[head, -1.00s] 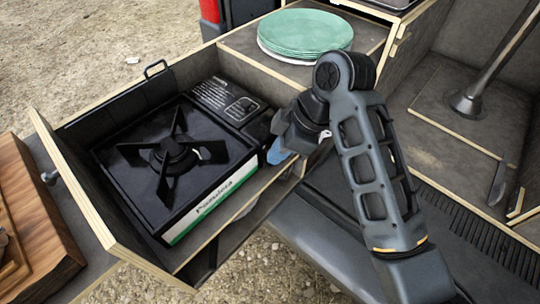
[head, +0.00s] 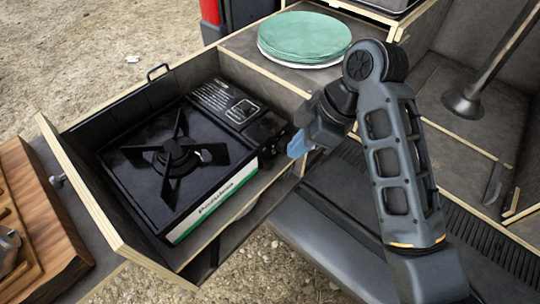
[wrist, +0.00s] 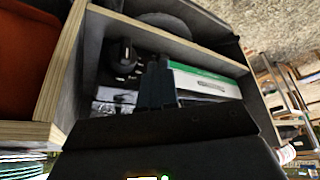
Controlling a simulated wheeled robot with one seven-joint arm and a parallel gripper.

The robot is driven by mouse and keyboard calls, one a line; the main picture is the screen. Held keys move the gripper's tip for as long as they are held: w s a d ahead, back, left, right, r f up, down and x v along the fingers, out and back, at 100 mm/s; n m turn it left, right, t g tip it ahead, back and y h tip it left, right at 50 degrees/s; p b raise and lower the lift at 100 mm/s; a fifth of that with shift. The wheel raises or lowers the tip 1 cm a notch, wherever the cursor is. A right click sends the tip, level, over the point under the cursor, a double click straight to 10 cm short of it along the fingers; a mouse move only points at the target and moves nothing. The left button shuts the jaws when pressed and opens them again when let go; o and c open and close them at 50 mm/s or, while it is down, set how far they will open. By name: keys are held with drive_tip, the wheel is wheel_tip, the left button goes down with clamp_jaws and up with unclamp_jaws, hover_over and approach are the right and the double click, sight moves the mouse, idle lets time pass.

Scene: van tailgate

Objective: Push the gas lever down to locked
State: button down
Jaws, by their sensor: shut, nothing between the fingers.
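A black gas stove (head: 185,165) with a green and white label sits in an open wooden drawer in the head view. Its control end (head: 262,134) is at the right, and a dark knob (wrist: 124,52) shows there in the wrist view. I cannot clearly make out the gas lever or its position. My gripper (head: 299,148) is shut and empty, just right of the stove's control end and apart from it in the head view. In the wrist view, my gripper (wrist: 157,70) points towards the stove's front, and its fingers cover part of it.
The drawer's wooden rim (head: 105,215) surrounds the stove. Green plates (head: 303,38) stand on the shelf behind. A wooden board (head: 40,235) lies at the left, and a metal post (head: 490,70) stands at the right. Gravel shows below the drawer.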

drive_tip(key=p+v, duration=0.2)
drive_tip(key=v, duration=0.3)
drive_tip(key=shift+d+r, duration=0.1)
drive_tip(key=shift+r, duration=0.2)
drive_tip(key=s+f+m+t+y, duration=0.1)
drive_tip(key=s+f+m+t, duration=0.5)
drive_tip(key=s+f+m, duration=0.55)
drive_tip(key=s+d+f+m+t+h, duration=0.2)
drive_tip(key=s+d+m+t+h, duration=0.15)
drive_tip(key=s+d, duration=0.5)
drive_tip(key=s+d+r+m+t+h, duration=0.1)
drive_tip(key=s+d+r+t, duration=0.1)
drive_tip(key=s+d+r, duration=0.2)
drive_tip(key=s+d+r+m+t+h, duration=0.1)
drive_tip(key=s+d+r+m+t, duration=0.1)
drive_tip(key=s+r, duration=0.9)
drive_tip(key=shift+s+d+t+h, duration=0.35)
drive_tip(key=shift+s+d+t, duration=0.5)
drive_tip(key=shift+s, duration=0.35)
